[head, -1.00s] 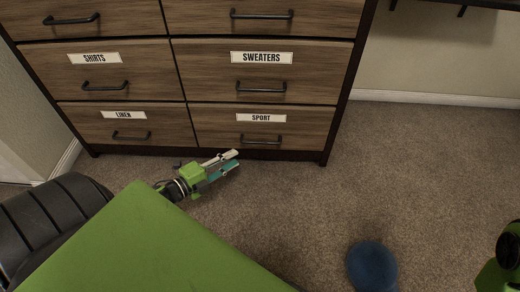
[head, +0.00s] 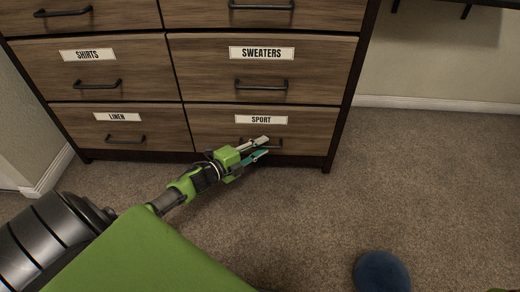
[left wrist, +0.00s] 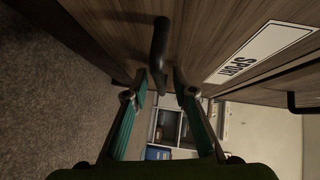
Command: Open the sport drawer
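The sport drawer (head: 210,122) is the bottom right drawer of the wooden dresser and is closed. Its white SPORT label (head: 261,119) also shows in the left wrist view (left wrist: 259,54). Its dark bar handle (left wrist: 158,50) runs between and ahead of my left gripper's fingertips in the left wrist view. My left gripper (head: 266,147) is open in front of this handle, its fingers apart on either side of the handle's line. In the head view the fingers partly hide the handle. I cannot tell whether they touch it. My right gripper is not in view.
The linen drawer (head: 90,128), shirts drawer (head: 55,70) and sweaters drawer (head: 205,70) are closed. A blue round object (head: 382,273) is on the carpet at the bottom right. The carpet (head: 410,180) right of the dresser is clear.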

